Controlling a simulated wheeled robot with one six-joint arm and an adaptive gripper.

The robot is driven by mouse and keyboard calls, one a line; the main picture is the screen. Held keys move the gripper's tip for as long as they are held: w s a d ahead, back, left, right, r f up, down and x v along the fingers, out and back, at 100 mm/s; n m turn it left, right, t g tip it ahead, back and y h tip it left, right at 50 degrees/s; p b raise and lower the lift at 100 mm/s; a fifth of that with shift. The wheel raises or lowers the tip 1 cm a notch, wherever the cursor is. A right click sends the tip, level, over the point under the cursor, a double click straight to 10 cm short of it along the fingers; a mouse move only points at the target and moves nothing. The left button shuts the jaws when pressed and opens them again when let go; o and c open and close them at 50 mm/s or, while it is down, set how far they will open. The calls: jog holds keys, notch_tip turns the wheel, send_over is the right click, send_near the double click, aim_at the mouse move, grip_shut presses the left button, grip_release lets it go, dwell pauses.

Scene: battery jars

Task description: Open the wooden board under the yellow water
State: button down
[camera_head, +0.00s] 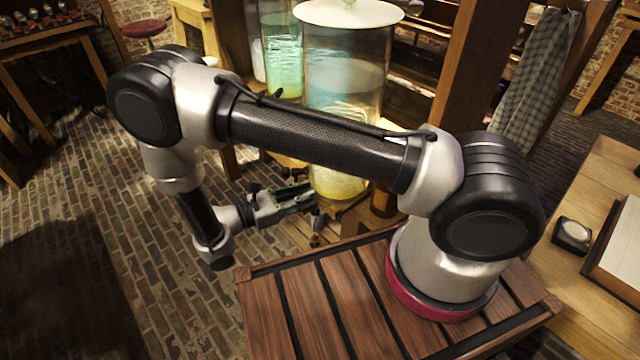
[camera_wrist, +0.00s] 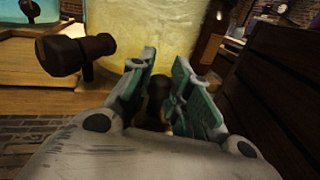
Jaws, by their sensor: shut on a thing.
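The yellow water (camera_head: 338,183) fills the bottom of a tall glass jar in the head view, and its yellow glass (camera_wrist: 170,25) fills the top middle of the wrist view. The wooden board (camera_head: 350,206) beneath the jar is mostly hidden by my arm and gripper. A light wood edge (camera_wrist: 45,101) shows below the jars in the wrist view. My gripper (camera_head: 310,192) is just left of the jar's base. In the wrist view its green-padded fingers (camera_wrist: 166,68) are closed around a dark brown knob (camera_wrist: 157,88), mostly hidden between them.
A dark brown spigot (camera_wrist: 75,54) sticks out close to the left finger. A jar of teal water (camera_head: 283,70) stands behind on the left. Dark planks (camera_wrist: 285,85) rise close on the right. Brick floor (camera_head: 110,240) is open at left.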

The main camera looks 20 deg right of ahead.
jog(key=shift+s+a, duration=0.3)
jog(key=shift+a, duration=0.4)
jog(key=shift+s+a, duration=0.3)
jog(key=shift+a, duration=0.4)
jog(key=c, duration=1.3)
grip_release()
jog(key=a, duration=0.4)
jog(key=s+a, duration=0.1)
jog(key=a, duration=0.7)
jog(key=shift+s, duration=0.25)
